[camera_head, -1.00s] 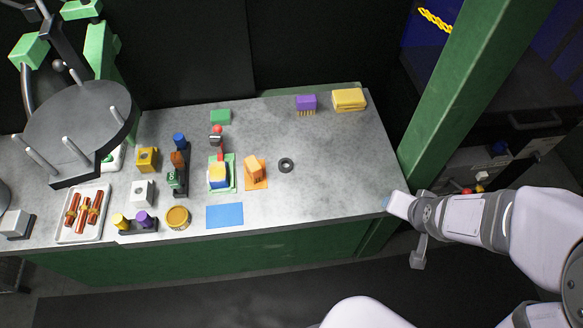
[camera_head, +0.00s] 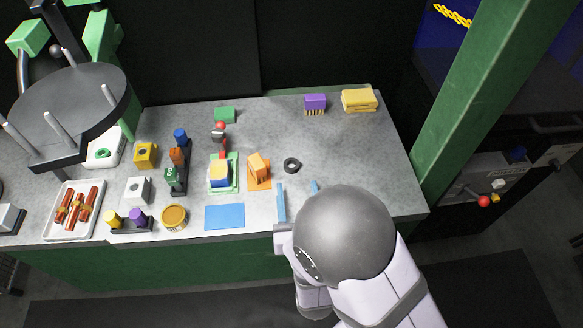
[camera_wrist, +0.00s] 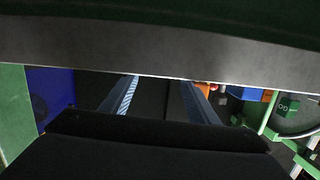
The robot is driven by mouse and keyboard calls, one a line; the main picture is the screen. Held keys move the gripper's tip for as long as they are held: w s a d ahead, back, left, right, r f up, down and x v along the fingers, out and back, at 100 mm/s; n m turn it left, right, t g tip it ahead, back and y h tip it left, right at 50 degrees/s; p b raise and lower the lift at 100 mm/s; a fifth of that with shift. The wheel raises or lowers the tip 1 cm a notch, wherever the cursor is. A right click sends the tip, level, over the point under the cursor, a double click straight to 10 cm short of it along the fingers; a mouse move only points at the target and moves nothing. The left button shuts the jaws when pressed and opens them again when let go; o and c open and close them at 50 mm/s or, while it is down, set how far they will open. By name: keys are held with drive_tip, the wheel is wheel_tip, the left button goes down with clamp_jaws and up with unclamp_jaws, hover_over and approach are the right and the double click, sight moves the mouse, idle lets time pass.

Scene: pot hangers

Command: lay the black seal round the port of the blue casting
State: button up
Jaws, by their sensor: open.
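The black seal (camera_head: 286,165), a small thick ring, lies flat on the grey bench in the head view, right of an orange block on an orange mat. My gripper (camera_head: 297,185) is open and empty, its two blue fingers just on the near side of the seal, apart from it. The fingers also show spread in the wrist view (camera_wrist: 160,86); the seal does not show there. A small block with blue, yellow and white faces (camera_head: 219,175) stands on a green mat. I cannot make out a port on it or tell whether it is the blue casting.
Left of the seal stand the orange block (camera_head: 259,167), a yellow block with a hole (camera_head: 146,155), a white block (camera_head: 137,190) and a round yellow tin (camera_head: 174,217). A blue mat (camera_head: 225,217) lies near the front edge. The bench right of the seal is clear.

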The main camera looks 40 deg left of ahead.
sight(292, 168)
drive_tip(key=shift+s, duration=0.35)
drive_tip(key=shift+p+x, duration=0.55)
drive_tip(key=shift+x, duration=1.05)
drive_tip(key=shift+p+x, duration=0.55)
drive_tip(key=shift+x, duration=1.55)
drive_tip(key=shift+r, duration=0.15)
drive_tip(key=c, duration=1.2)
drive_tip(key=shift+c, duration=0.2)
drive_tip(key=shift+r, duration=0.2)
wheel_tip(292, 168, up, 10)
drive_tip(key=shift+f, duration=0.2)
